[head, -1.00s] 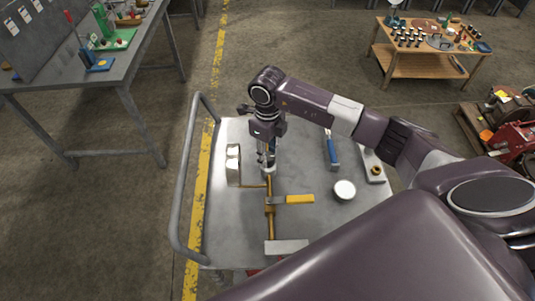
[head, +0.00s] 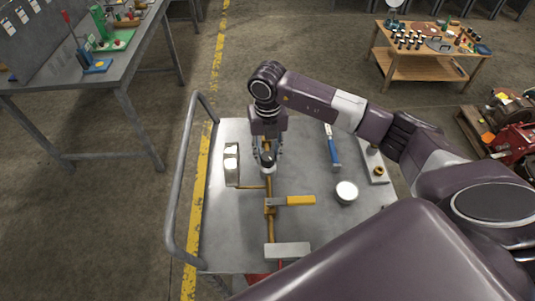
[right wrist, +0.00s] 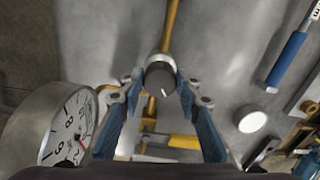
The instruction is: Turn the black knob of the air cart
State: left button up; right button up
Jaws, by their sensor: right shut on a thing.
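The air cart (head: 225,205) has a grey top with a brass pipe (head: 270,185) running along it. The black knob (right wrist: 160,76) sits on this pipe, with a small white mark on its face. My right gripper (right wrist: 160,84) has its two blue-padded fingers on either side of the knob and is shut on it. In the head view my right gripper (head: 266,158) points down over the pipe and hides most of the knob. A round white gauge (right wrist: 68,130) stands left of the gripper. My left gripper is not in view.
A yellow lever (head: 298,200) crosses the pipe nearer me. A white round lid (head: 346,191), a blue-handled tool (head: 333,150) and a plate with a brass fitting (head: 378,171) lie to the right. A grey rail (head: 174,200) edges the cart's left side.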

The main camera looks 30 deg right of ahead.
aim_at(268, 155)
jog(key=shift+w+r+m, duration=0.1)
jog(key=shift+m, duration=0.6)
jog(key=o, duration=1.2)
jog(key=shift+c, duration=0.2)
notch_tip(268, 155, up, 12)
